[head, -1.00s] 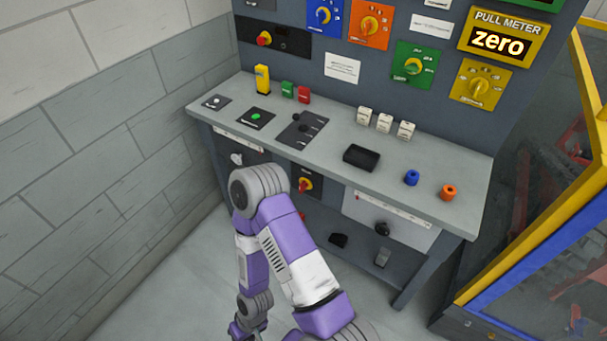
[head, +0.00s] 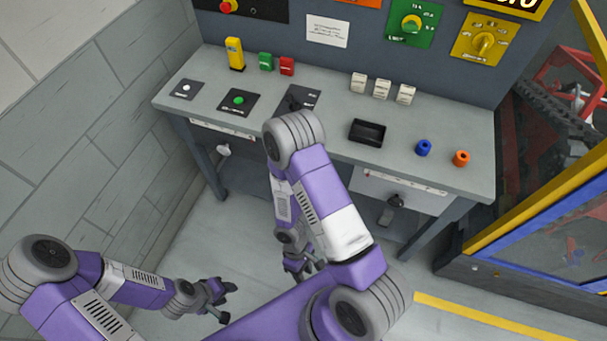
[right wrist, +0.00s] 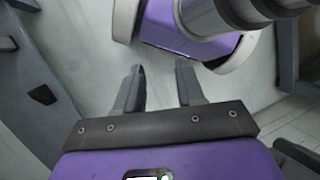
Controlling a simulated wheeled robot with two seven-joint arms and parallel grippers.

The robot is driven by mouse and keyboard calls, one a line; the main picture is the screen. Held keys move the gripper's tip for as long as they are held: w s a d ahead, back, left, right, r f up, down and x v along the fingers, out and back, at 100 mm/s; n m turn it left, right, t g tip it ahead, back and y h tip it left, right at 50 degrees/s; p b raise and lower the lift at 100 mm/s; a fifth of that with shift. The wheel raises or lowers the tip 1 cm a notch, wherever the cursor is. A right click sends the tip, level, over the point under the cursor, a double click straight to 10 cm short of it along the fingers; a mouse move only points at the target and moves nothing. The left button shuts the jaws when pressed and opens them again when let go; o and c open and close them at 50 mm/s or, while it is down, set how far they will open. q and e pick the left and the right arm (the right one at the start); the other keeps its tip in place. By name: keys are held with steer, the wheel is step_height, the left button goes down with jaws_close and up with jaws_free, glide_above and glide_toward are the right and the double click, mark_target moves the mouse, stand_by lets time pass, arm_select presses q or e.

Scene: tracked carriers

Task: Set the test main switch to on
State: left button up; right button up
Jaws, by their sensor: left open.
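A red and yellow rotary knob (head: 229,6) is at the top edge of the head view, on a dark panel on the back wall. I cannot read a label that marks it as the test main switch, or its setting. My right arm covers the bench front where another red and yellow rotary switch showed earlier. My left gripper (head: 226,302) is open and empty, low over the floor in front of the bench. My right gripper (head: 302,266) is low beneath my right arm. In the right wrist view its two fingers (right wrist: 160,72) stand apart with nothing between them.
A yellow and blue framed cage (head: 530,195) stands at right. Floor between is clear.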

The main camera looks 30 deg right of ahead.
steer(key=d+f+n+g+h+b, duration=0.1)
steer(key=d+f+n+h, duration=0.1)
steer(key=d+n+h, duration=0.5)
steer(key=w+d+r+n+t+h+b, duration=0.1)
steer(key=w+d+n+t+h, duration=0.4)
steer(key=w+d+h, duration=0.15)
steer(key=w+a+r+n+t, duration=0.1)
steer(key=w+r+n+t, duration=0.15)
steer(key=w+t, duration=0.2)
steer(key=w+a+r+n+t+b, duration=0.1)
steer(key=w+n+t, duration=0.25)
steer(key=w, duration=0.25)
steer(key=w+a+r+n+t, duration=0.1)
steer(key=w+r+n+t, duration=0.1)
steer(key=w+t, duration=0.3)
steer(key=b+x, duration=0.1)
steer(key=x, duration=0.6)
steer(key=shift+f+g+h, duration=0.15)
steer(key=shift+g+h, duration=0.2)
steer(key=shift+g, duration=0.05)
steer(key=shift+w+a, duration=0.15)
steer(key=shift+c, duration=0.4)
jaws_close()
